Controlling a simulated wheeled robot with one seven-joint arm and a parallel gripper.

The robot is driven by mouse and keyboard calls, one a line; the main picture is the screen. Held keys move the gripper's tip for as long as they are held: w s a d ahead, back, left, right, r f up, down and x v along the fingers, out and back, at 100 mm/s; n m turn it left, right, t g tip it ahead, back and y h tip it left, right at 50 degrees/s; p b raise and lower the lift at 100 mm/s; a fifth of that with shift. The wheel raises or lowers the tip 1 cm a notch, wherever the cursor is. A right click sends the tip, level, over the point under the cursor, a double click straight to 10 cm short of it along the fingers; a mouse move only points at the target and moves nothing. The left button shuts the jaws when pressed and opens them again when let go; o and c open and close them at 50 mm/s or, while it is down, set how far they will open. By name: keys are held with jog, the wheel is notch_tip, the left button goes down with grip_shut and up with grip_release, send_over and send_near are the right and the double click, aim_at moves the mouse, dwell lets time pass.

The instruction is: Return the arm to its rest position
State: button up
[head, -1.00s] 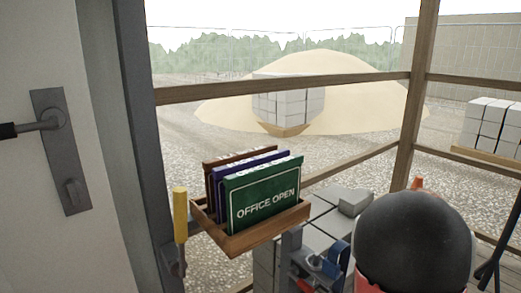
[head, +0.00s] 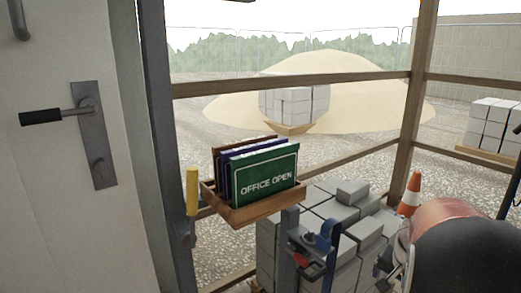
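Part of my arm (head: 465,245), a big black rounded piece with a reddish section, fills the lower right of the head view. A small dark and metallic part shows at its left edge, too cut off to identify. I cannot make out my gripper's fingers, nor whether it holds anything. A wooden tray (head: 246,213) holds several upright sign boards. The front one is a green sign (head: 266,178) reading "OFFICE OPEN", with blue and brown ones behind it. All stand apart from my arm.
A pale door with a lever handle (head: 45,117) stands at left. A yellow-handled tool (head: 192,190) hangs by the post. A blue and red clamp (head: 322,240), grey blocks (head: 345,215) and an orange-white cone (head: 411,195) lie near my arm. Wooden rails (head: 290,84) cross the view.

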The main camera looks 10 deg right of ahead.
jog(key=s+a+r+n+t+y, duration=0.1)
jog(key=s+a+r+n, duration=0.15)
jog(key=a, duration=0.55)
jog(key=s+a+r+n+t+y, duration=0.1)
jog(key=s+a+r+n, duration=0.2)
jog(key=a, duration=0.5)
jog(key=s+a+r+n, duration=0.3)
jog(key=s+a+n, duration=0.2)
jog(key=s+a, duration=0.3)
jog(key=shift+a+r, duration=0.2)
jog(key=shift+a, duration=0.55)
